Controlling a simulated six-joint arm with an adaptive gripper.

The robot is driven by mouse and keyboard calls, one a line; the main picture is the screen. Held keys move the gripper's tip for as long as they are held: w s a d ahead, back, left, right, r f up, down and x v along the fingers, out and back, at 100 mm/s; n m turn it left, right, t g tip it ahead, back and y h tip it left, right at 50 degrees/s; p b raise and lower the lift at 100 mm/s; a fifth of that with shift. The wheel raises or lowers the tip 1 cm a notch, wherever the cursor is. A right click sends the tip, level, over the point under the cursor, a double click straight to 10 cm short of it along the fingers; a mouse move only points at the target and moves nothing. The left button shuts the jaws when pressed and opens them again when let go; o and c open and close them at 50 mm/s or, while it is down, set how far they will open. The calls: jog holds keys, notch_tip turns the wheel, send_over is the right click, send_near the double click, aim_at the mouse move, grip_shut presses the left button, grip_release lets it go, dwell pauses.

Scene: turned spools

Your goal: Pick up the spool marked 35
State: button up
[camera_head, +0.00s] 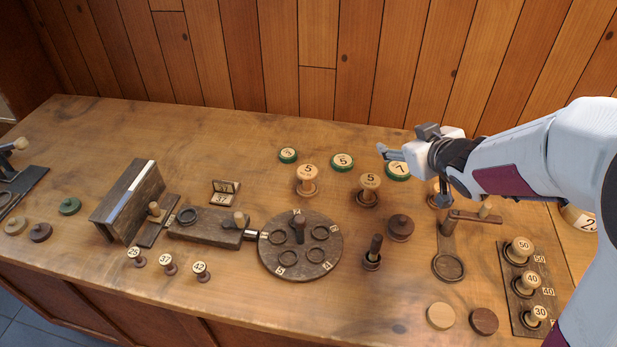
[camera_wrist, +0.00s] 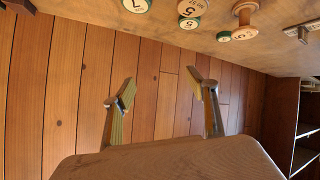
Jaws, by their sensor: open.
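Three small pale spools stand in a row near the front left of the bench. The left one (camera_head: 136,256) has a mark that reads as 25 or 35; I cannot tell which. The middle spool (camera_head: 169,264) looks marked 37 and the right spool (camera_head: 201,271) 42. My gripper (camera_head: 386,152) is at the back right, above the bench, far from that row. In the wrist view my gripper (camera_wrist: 160,92) is open and empty, its two fingers apart against the wooden wall. The row does not show there.
A round dark plate (camera_head: 262,262) with rings and a post stands mid-bench. Two spools marked 5 (camera_head: 307,181) (camera_head: 369,188) stand behind it. A rack (camera_head: 515,315) at right holds spools marked 50, 40 and 30. An upright slotted block (camera_head: 118,208) stands left, behind the row.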

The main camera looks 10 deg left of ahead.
aim_at(311, 173)
jog(key=a+f+n+y, duration=0.1)
jog(key=a+f, duration=0.1)
jog(key=a+f+g+y, duration=0.1)
jog(key=a+f, duration=0.1)
jog(key=a, duration=0.1)
jog(key=w+a+f+n+y, duration=0.1)
jog(key=a+f+y, duration=0.1)
jog(key=a, duration=0.1)
jog(key=shift+f+n+g, duration=0.25)
jog(key=shift+n+g, duration=0.05)
jog(key=s+a+f+g+y, duration=0.1)
jog(key=a, duration=0.1)
jog(key=s+a+f+n+g+y, duration=0.1)
jog(key=a+f, duration=0.1)
jog(key=s+a+f+y, duration=0.1)
jog(key=a+f, duration=0.1)
jog(key=shift+a+f+n+g+y, duration=0.2)
jog(key=shift+a+n+g+y, duration=0.1)
jog(key=shift+n+g, duration=0.1)
jog(key=shift+d, duration=0.1)
jog(key=shift+x, duration=1.3)
jog(key=shift+x, duration=2.6)
jog(key=shift+s+r, duration=0.1)
